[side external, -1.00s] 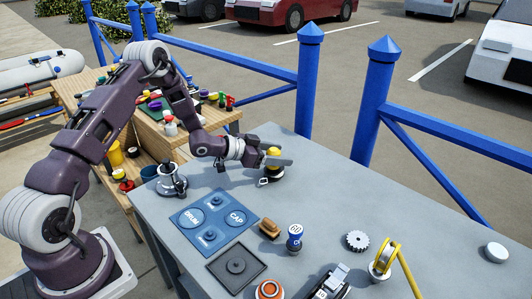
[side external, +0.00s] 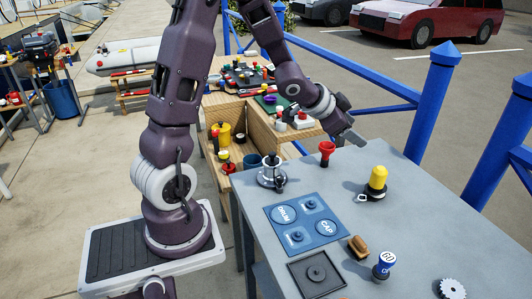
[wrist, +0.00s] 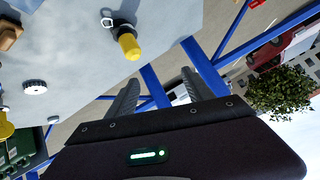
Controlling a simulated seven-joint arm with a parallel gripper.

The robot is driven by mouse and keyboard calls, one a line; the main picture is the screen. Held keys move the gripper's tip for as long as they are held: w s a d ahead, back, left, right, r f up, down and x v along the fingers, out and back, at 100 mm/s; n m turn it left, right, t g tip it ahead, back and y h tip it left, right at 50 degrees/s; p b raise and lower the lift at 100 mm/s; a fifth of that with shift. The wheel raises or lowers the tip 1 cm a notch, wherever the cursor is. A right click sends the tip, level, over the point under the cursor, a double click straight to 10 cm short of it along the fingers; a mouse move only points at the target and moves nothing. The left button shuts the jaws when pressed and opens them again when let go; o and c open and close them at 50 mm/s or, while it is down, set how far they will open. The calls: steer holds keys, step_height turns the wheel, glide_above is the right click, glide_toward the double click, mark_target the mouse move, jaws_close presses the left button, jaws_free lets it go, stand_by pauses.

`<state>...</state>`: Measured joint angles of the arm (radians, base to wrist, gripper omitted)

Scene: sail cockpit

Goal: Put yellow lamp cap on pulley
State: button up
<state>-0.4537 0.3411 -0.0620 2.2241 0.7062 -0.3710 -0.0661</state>
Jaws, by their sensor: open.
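The yellow lamp cap (side external: 377,176) stands upright on top of a dark body with a metal ring at its side, apparently the pulley (side external: 375,193), on the grey table. In the wrist view the cap (wrist: 130,46) and the dark pulley (wrist: 122,28) are upper left, touching. My gripper (side external: 352,136) is open and empty, above the table's far side and apart from the cap. In the wrist view its spread fingers (wrist: 160,78) have nothing between them. The exact seating of the cap cannot be told.
A red funnel-like piece (side external: 326,150) and a metal winch (side external: 272,172) stand left of the cap. A blue tray (side external: 305,222), a brown block (side external: 358,246), a blue-and-white stamp (side external: 384,265) and a gear (side external: 453,288) are nearer. Blue railing (side external: 425,110) runs behind the table.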

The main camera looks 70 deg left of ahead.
steer(key=s+d+r+n+y, duration=0.1)
steer(key=s+d+r+y, duration=0.1)
steer(key=s+r, duration=0.35)
steer(key=s+d+r+n+g+h, duration=0.1)
steer(key=s+d, duration=0.4)
steer(key=s, duration=0.7)
steer(key=s+d+r+n+g+h, duration=0.1)
steer(key=s+d+g, duration=0.2)
steer(key=s, duration=0.9)
steer(key=d, duration=0.3)
steer(key=shift+s+d+r+n+g+h, duration=0.2)
steer(key=shift+r+n+g+h, duration=0.1)
steer(key=shift+r+h, duration=0.1)
